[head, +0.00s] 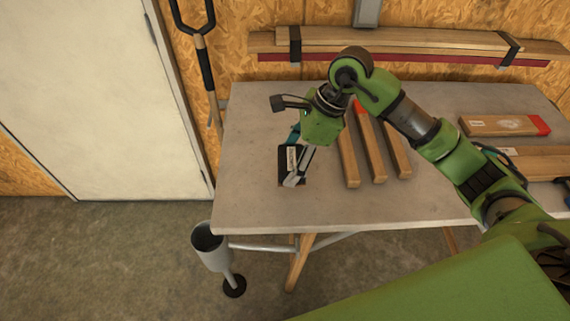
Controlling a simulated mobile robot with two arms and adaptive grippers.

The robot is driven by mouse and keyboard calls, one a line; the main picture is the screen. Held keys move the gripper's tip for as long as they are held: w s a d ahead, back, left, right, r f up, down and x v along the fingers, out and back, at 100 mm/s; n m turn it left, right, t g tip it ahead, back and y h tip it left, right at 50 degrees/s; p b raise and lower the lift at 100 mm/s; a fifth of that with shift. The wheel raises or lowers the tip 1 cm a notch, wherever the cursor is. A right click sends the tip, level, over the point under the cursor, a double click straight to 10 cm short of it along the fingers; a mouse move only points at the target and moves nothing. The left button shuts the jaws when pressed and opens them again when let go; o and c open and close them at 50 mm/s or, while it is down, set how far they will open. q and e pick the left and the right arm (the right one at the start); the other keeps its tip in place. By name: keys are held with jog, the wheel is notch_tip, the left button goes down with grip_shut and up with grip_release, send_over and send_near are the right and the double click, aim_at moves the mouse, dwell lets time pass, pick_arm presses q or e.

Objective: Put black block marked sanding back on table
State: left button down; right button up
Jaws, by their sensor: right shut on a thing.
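The black block (284,161) with a pale label is at the left part of the grey table (255,205). My right gripper (292,180) reaches down over it from the right and is shut on it. The fingers cover part of the block's right side. The block looks to be at or just above the tabletop; I cannot tell whether it touches. My left gripper is not in view.
Several wooden bars (372,150) lie right of the gripper. A red-ended plank (495,125) lies at the table's right. A grey bin-like stand (212,250) is on the floor by the table's left corner. The table's front left is clear.

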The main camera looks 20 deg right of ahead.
aim_at(285, 167)
jog(key=shift+w+a+f, duration=0.3)
jog(key=shift+w+f, duration=0.1)
jog(key=shift+f, duration=0.2)
jog(key=x, duration=0.1)
jog(key=p+x, duration=0.1)
jog(key=x, duration=0.1)
jog(key=shift+w+d+f+p, duration=0.1)
jog(key=shift+d+p, duration=0.15)
jog(key=shift+p, duration=0.15)
jog(key=shift+f, duration=0.5)
jog(key=shift+f, duration=0.15)
jog(key=o, duration=1)
jog(key=shift+o, duration=0.2)
